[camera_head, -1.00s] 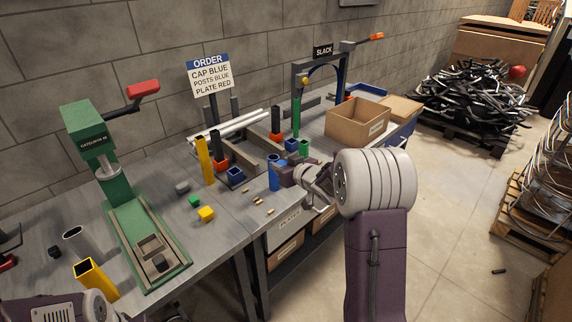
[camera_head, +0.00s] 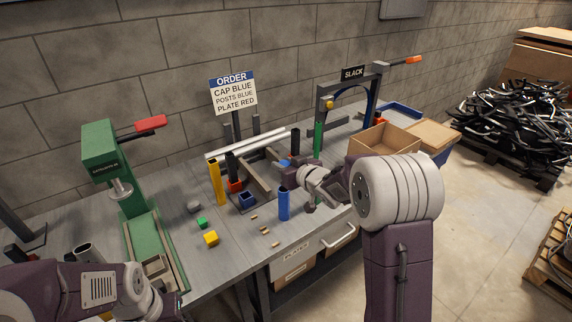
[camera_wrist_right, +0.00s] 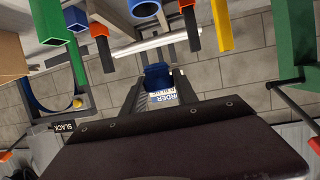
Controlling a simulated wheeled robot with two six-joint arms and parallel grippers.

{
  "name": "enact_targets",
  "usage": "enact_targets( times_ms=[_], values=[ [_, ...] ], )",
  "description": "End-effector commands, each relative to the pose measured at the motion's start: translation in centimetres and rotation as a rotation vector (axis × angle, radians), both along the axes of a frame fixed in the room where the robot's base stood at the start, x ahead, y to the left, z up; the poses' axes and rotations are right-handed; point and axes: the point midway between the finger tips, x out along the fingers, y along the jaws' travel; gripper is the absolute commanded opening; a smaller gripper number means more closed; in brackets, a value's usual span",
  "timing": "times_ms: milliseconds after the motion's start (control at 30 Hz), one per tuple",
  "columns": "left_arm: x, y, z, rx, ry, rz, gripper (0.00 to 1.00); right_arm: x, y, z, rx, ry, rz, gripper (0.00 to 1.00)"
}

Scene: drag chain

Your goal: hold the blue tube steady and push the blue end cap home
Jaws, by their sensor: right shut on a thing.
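The blue tube (camera_head: 284,205) stands upright on the bench near its front edge, its open top showing. My right gripper (camera_head: 287,168) is above and behind the tube in the head view, apart from it. It is shut on a blue piece, the end cap by its look (camera_head: 283,163). In the right wrist view that blue cap (camera_wrist_right: 157,76) sits between the two dark fingers. A blue tube end (camera_wrist_right: 75,18) also shows at the upper left there. My left arm comes in at the lower left of the head view; its fingertips do not show.
A yellow post (camera_head: 216,182) and a blue square cup (camera_head: 247,200) stand left of the tube. A green press (camera_head: 108,170) is at left, a cardboard box (camera_head: 384,142) at right.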

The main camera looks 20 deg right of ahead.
Motion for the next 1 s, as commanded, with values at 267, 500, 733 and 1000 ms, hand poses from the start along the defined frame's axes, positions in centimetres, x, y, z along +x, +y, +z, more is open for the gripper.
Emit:
enact_targets(
  times_ms=[267, 500, 733, 1000],
  values=[
    [0.0, 0.0, -1.4, 0.0, 0.0, 0.0, 0.36, 0.0, 0.0, -1.8, 0.002, 0.001, -0.001, 0.0],
    [0.0, 0.0, -3.9, 0.0, 0.0, 0.0, 0.36, 0.0, 0.0, -4.8, 0.0, 0.001, 0.0, 0.0],
    [0.0, 0.0, -4.8, 0.0, 0.0, 0.0, 0.36, 0.0, 0.0, -5.9, 0.001, 0.0, 0.0, 0.0],
    [0.0, 0.0, -4.7, 0.0, 0.0, 0.0, 0.36, 0.0, 0.0, -5.8, 0.0, 0.0, 0.0, 0.0]
  ],
)
